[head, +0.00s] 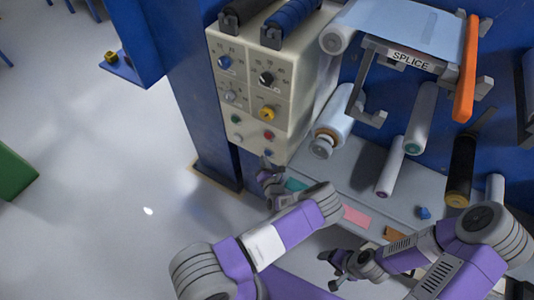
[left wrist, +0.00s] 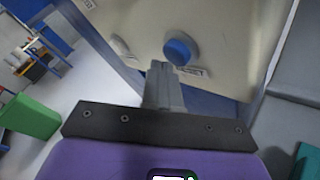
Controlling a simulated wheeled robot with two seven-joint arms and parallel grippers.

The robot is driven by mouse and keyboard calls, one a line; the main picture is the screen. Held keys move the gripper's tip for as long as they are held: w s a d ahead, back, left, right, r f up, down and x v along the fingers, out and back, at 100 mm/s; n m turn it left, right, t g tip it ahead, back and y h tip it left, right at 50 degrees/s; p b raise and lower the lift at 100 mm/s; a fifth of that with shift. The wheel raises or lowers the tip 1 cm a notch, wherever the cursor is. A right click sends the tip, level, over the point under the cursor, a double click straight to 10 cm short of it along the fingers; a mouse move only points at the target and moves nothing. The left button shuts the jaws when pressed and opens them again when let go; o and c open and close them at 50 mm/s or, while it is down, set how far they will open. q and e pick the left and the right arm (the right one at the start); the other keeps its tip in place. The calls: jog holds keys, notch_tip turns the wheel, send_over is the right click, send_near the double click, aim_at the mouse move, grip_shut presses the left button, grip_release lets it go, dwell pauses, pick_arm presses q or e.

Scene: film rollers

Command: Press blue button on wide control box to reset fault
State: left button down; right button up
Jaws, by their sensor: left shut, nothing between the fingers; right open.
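The wide control box (head: 292,112) is a cream panel with several knobs and buttons, upper centre in the head view. A small blue button (head: 268,153) sits low on its face. In the left wrist view, the large round blue button (left wrist: 178,52) is on the cream face (left wrist: 228,45), with a small label beside it. My left gripper (head: 266,172) is shut and empty, just below the blue button in the head view. In the left wrist view its fingertips (left wrist: 161,66) appear just below and left of the button; contact cannot be told. My right gripper (head: 338,268) is open and empty at lower centre.
A red button (head: 269,135) and a white button (head: 238,138) are close to the blue one. A grey shelf (head: 345,170) with coloured pads and film rollers (head: 419,130) lies to the right. Open floor (head: 90,160) is on the left.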

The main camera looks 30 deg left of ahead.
pick_arm(q)
jog(key=shift+s, duration=0.3)
jog(key=s+p, duration=0.2)
jog(key=s, duration=0.1)
jog(key=s+p, duration=0.1)
jog(key=s, duration=0.1)
jog(key=shift+a, duration=0.25)
dwell(0.8)
